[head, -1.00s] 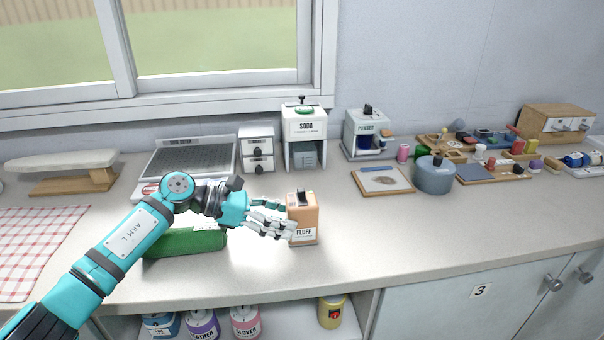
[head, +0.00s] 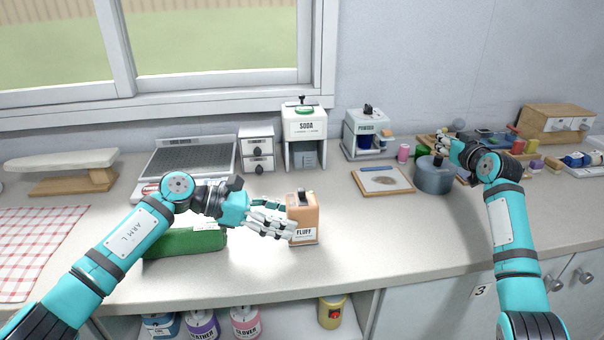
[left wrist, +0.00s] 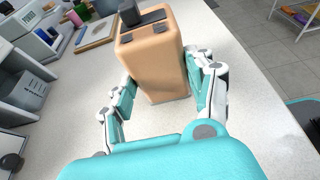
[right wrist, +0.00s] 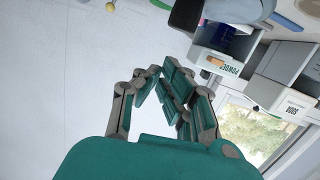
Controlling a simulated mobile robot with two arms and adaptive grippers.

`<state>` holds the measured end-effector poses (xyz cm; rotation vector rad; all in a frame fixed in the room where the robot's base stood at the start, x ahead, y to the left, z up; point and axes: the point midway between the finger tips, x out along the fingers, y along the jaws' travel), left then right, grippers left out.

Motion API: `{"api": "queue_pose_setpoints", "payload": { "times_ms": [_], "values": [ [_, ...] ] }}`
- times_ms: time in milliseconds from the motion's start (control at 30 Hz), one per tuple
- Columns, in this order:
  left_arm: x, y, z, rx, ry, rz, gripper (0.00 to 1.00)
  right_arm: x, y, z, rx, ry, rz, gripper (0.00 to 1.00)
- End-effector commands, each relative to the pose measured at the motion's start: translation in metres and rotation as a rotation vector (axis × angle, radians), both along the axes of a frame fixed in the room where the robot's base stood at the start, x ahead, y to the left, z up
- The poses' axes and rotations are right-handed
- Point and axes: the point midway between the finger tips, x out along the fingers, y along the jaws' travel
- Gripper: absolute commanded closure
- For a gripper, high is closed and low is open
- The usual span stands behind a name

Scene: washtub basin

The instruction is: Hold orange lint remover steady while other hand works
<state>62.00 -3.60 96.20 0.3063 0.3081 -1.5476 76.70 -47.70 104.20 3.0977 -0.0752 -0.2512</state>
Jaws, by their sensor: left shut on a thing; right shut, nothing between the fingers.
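The orange lint remover (head: 304,216), labelled FLUFF with a dark switch on top, stands upright on the counter near the middle of the head view. My left gripper (head: 278,222) is shut on it from the left. In the left wrist view the lint remover (left wrist: 158,62) sits between the fingers, its dark top (left wrist: 140,16) towards the far side. My right gripper (head: 446,146) is raised near the grey-blue pot (head: 435,176) at the right. In the right wrist view its fingers (right wrist: 168,84) are closed together with nothing between them.
A green roll (head: 186,242) lies left of the lint remover. The SODA dispenser (head: 305,124) and POWDER dispenser (head: 366,140) stand at the back. A framed board (head: 384,181) and trays of small items (head: 508,170) lie to the right.

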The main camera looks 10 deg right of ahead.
Motion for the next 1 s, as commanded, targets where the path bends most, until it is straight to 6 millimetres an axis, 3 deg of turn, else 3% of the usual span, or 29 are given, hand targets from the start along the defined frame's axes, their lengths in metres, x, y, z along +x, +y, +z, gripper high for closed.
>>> {"api": "queue_pose_setpoints", "payload": {
  "times_ms": [33,200,300,400,500,600,800,1000],
  "values": [
    [0.000,0.001,-0.001,0.002,0.001,0.001,0.77,0.015,0.045,0.013,0.056,0.033,0.081,1.00],
    [0.000,0.001,-0.001,0.002,0.001,0.001,0.77,0.032,0.194,0.040,0.208,0.248,0.315,1.00],
    [0.000,0.001,-0.001,0.002,0.000,0.002,0.77,0.020,0.275,0.054,0.244,0.425,0.405,1.00],
    [0.000,0.001,-0.001,0.002,0.001,0.003,0.77,-0.004,0.336,0.064,0.235,0.614,0.427,1.00],
    [0.000,0.001,-0.001,0.002,0.001,0.003,0.77,-0.033,0.373,0.071,0.195,0.785,0.378,1.00],
    [0.000,0.001,-0.001,0.002,0.001,0.002,0.77,-0.059,0.390,0.078,0.145,0.916,0.280,1.00],
    [0.000,0.001,-0.001,0.002,0.001,0.002,0.77,-0.093,0.393,0.089,0.074,1.047,0.084,1.00],
    [0.000,0.000,-0.001,0.002,0.001,0.000,0.77,-0.102,0.391,0.093,0.057,1.075,0.017,1.00]
  ]
}}
